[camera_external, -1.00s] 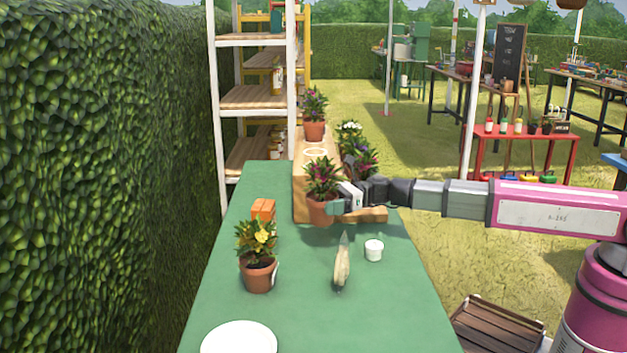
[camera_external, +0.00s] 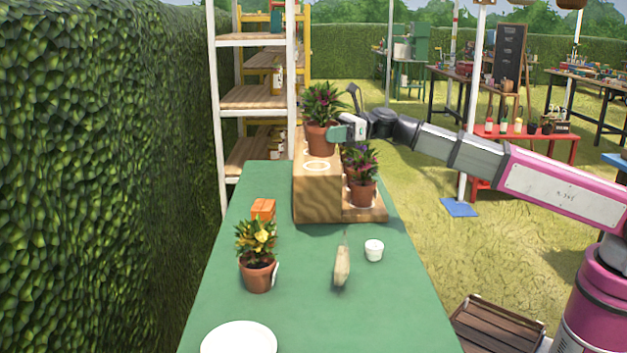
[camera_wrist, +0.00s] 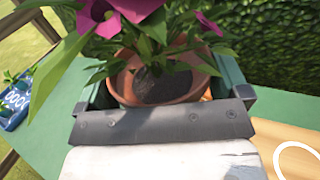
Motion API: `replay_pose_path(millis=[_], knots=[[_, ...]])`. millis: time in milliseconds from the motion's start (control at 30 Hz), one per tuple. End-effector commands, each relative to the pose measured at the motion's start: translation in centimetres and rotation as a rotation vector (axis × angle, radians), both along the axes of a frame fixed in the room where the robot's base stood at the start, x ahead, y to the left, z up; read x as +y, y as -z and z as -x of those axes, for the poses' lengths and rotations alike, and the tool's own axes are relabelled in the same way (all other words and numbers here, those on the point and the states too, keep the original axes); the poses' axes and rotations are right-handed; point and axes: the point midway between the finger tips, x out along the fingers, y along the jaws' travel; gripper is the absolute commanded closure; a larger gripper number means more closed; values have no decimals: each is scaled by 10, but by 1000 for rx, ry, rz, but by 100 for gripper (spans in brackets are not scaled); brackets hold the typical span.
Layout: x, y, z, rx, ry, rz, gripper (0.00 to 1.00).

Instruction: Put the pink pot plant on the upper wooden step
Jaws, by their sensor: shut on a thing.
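The pink pot plant (camera_external: 319,138) is a terracotta pot with green leaves and dark pink flowers. My gripper (camera_external: 338,133) is shut on its pot from the right and holds it upright, above the upper wooden step (camera_external: 318,194) as seen in the external view. I cannot tell how far the pot is from the step's surface. A white ring (camera_external: 316,166) marks the step's near part. In the wrist view the pot (camera_wrist: 150,92) sits between the fingers of my gripper (camera_wrist: 165,95), with pink flowers above it.
Potted plants (camera_external: 363,191) stand on the lower step at the right. A yellow-flowered pot plant (camera_external: 257,272), an orange block (camera_external: 263,208), a white cup (camera_external: 374,250), a trowel-like tool (camera_external: 342,266) and a white plate (camera_external: 239,339) are on the green table (camera_external: 305,315). A hedge borders the left.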

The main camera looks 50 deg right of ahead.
Motion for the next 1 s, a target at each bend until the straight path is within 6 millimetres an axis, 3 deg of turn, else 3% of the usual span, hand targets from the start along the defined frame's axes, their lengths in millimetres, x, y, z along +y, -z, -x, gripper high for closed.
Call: replay_pose_path(millis=[100, 333, 633, 800, 1000], knots=[[0, -24, -1, -4, 0, -1, 44], [0, -54, -1, -2, 1, -1, 44], [-42, -53, -62, 0, 62, 0, 44], [-83, -53, -110, 2, 113, -1, 44], [-127, -52, -153, 0, 162, 0, 44]])
